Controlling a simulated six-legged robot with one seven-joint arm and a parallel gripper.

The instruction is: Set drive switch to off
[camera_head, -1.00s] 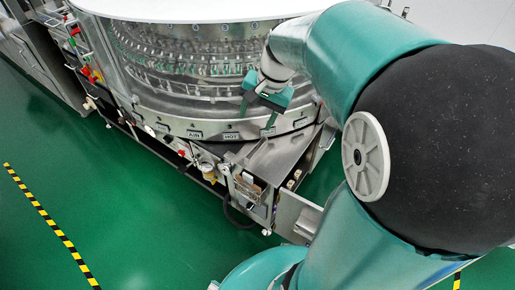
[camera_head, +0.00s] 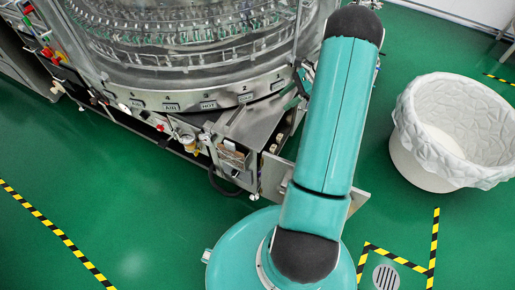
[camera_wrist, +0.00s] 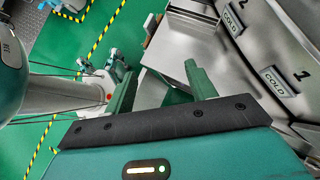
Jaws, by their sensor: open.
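The rotary washer (camera_head: 180,60) is a large round steel machine that fills the upper left of the head view. I cannot pick out the drive switch on it. Small red and yellow controls (camera_head: 52,54) sit at its left side. My gripper (camera_wrist: 162,88) is open and empty in the wrist view, its two green fingers apart above a steel surface (camera_wrist: 185,60) of the machine. In the head view my own arm mostly hides the gripper, near the washer's right side. Plates reading COLD (camera_wrist: 275,83) show at the right of the wrist view.
A white lined bin (camera_head: 428,150) stands on the green floor at the right. Yellow-black tape (camera_head: 55,230) and a round drain (camera_head: 386,277) mark the floor. A metal box with valves and a hose (camera_head: 215,155) juts from the washer's front. The lower-left floor is clear.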

